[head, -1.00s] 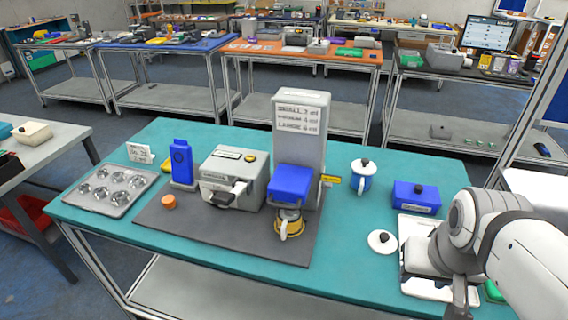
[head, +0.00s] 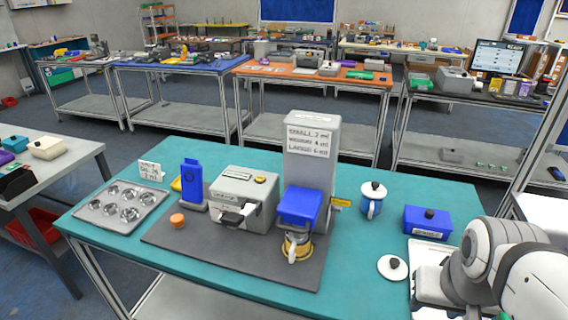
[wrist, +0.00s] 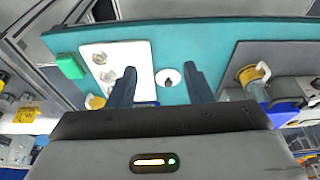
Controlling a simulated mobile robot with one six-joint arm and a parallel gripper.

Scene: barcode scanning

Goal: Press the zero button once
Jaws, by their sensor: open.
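No button marked zero can be made out in either view. A white plate (wrist: 112,62) with several round grey spots lies on the teal table in the wrist view. In the head view the white plate (head: 428,249) is at the right, mostly hidden behind my arm. My gripper (wrist: 160,69) is open and empty in the wrist view. Its fingers point toward the table, one over the plate's edge and the other past a white lid with a black knob (wrist: 168,77). The fingertips are outside the visible part of the head view.
A green block (wrist: 70,66) lies beside the plate. A blue box (head: 428,221), a lidded mug (head: 372,204) and the lid (head: 392,267) stand near my arm. A tall grey machine (head: 311,150) and a grey boxy machine (head: 243,190) stand on a dark mat (head: 220,262).

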